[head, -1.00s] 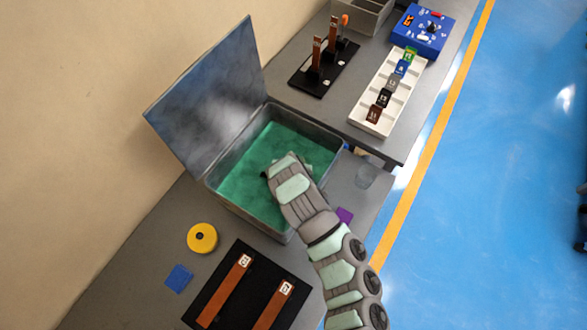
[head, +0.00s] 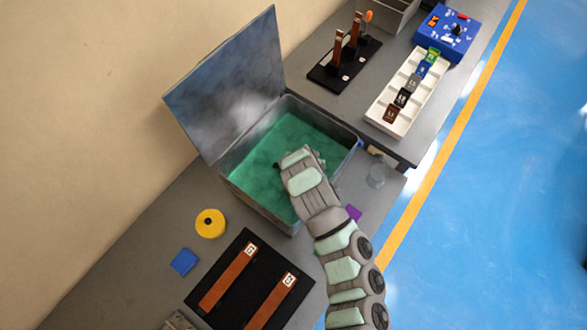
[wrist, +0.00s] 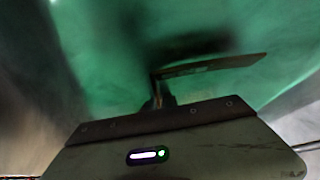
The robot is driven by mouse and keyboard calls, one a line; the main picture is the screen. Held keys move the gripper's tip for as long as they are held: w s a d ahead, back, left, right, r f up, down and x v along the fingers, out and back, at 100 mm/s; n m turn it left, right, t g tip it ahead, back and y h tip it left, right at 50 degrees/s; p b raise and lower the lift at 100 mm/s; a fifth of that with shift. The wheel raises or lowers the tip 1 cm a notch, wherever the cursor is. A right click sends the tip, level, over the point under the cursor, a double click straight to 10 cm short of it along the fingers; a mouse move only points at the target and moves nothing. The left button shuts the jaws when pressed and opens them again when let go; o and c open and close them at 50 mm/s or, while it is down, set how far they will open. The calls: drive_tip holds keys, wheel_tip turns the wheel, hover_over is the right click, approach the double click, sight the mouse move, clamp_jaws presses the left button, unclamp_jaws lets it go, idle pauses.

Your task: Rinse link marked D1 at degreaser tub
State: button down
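The degreaser tub (head: 262,213) is a grey metal box of green liquid, its lid (head: 230,85) standing open toward the wall. My arm reaches over the tub's right side, hiding most of my gripper in the head view. In the wrist view my gripper (wrist: 160,90) is shut on a thin, dark flat bar (wrist: 215,65), seen nearly edge-on above or at the green liquid (wrist: 110,40). A dark shadow lies behind the bar. No marking on it is readable, so I cannot confirm D1. I cannot tell whether it touches the liquid.
Two labelled copper links (head: 228,278) (head: 270,300) lie on a black mat (head: 250,265). A yellow roll (head: 210,223) and blue cloth (head: 184,262) are nearby. Beyond the tub are a rack of upright bars (head: 345,62), a white tray (head: 385,118) and a blue box (head: 448,35).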

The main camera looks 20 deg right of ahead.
idle(0.4)
wheel_tip(320, 180, up, 15)
drive_tip(key=p, duration=0.9)
drive_tip(key=shift+r+p, duration=0.2)
drive_tip(key=shift+p, duration=0.1)
idle(2.2)
wheel_tip(320, 180, up, 4)
drive_tip(key=shift+p, duration=1)
